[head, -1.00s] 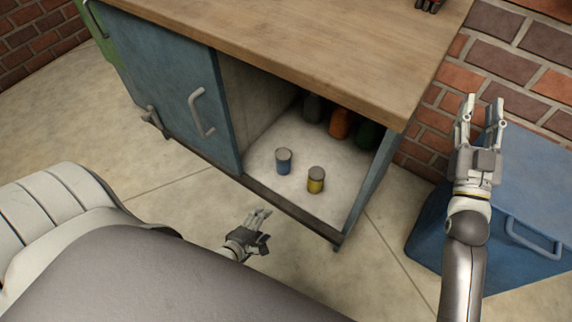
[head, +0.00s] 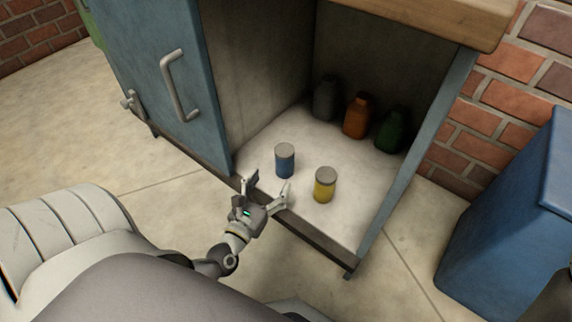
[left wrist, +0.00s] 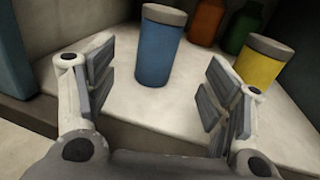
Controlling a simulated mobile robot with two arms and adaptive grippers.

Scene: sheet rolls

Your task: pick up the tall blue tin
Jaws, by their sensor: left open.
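The tall blue tin (head: 285,163) stands upright on the cabinet's pale floor, with a grey lid. In the left wrist view the blue tin (left wrist: 159,50) is ahead of my fingers, a little left of the middle of the gap. My left gripper (head: 269,184) is open and empty at the cabinet's front edge, short of the tin and not touching it. It also shows in the left wrist view (left wrist: 160,88), with its two padded fingers spread wide. My right gripper is not in view.
A yellow tin (head: 324,185) stands just right of the blue one. Grey (head: 325,99), orange (head: 357,115) and green (head: 391,130) bottles stand behind. The cabinet door (head: 160,80) is at left, the side panel (head: 415,150) at right, the wooden top (head: 450,20) above.

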